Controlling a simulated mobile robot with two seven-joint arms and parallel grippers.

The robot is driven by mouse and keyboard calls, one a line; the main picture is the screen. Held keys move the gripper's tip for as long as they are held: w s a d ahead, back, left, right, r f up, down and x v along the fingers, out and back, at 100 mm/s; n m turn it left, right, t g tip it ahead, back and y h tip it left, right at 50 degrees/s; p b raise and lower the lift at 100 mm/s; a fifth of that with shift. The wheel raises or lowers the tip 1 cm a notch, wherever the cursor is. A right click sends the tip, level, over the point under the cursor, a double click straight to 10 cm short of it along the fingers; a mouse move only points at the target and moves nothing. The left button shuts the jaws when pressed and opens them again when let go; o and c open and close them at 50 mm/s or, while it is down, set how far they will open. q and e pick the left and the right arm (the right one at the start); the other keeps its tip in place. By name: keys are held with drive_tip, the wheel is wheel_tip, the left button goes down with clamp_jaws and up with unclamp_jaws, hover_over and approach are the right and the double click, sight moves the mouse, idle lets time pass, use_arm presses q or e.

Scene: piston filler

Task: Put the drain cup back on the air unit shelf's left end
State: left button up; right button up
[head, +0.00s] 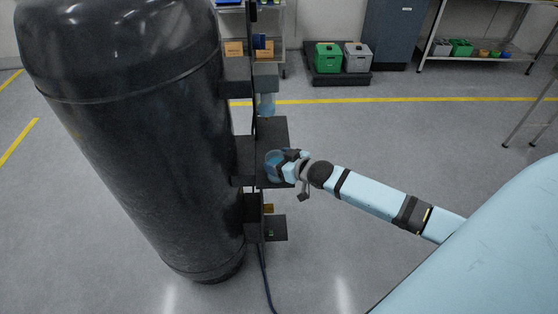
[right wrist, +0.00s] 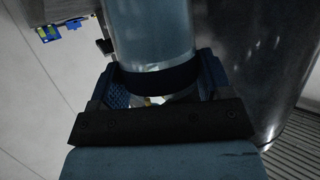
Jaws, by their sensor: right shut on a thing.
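The drain cup (head: 272,163) is a clear bluish cylinder at the near part of the dark air unit shelf (head: 271,131) in the head view. My right gripper (head: 283,161) is shut on the cup from the right. In the right wrist view, the cup (right wrist: 150,40) stands between the two fingers of my right gripper (right wrist: 155,82), with a dark band around it. Whether the cup's bottom touches the shelf cannot be told. My left gripper is not in view.
A large black tank (head: 130,130) stands just left of the shelf. Another bluish bowl (head: 266,105) hangs under a dark block behind the shelf. Lower brackets (head: 274,228) stick out below. Green (head: 328,57) and grey bins stand far back. The floor right of the shelf is clear.

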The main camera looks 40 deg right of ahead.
drive_tip(key=shift+f, duration=0.15)
drive_tip(key=o, duration=1)
drive_tip(key=v, duration=1.2)
drive_tip(key=s+a+f+g, duration=0.1)
drive_tip(key=s+a+f, duration=0.2)
drive_tip(key=s+a, duration=0.2)
drive_tip(key=s+a+f, duration=0.4)
drive_tip(key=s+a, duration=0.1)
drive_tip(key=a, duration=0.3)
drive_tip(key=s+a+f+g, duration=0.1)
drive_tip(key=s+a+f, duration=0.3)
drive_tip(key=a, duration=0.3)
drive_tip(key=shift+s+f+g, duration=0.25)
drive_tip(key=shift+s+g, duration=0.05)
drive_tip(key=shift+s, duration=0.55)
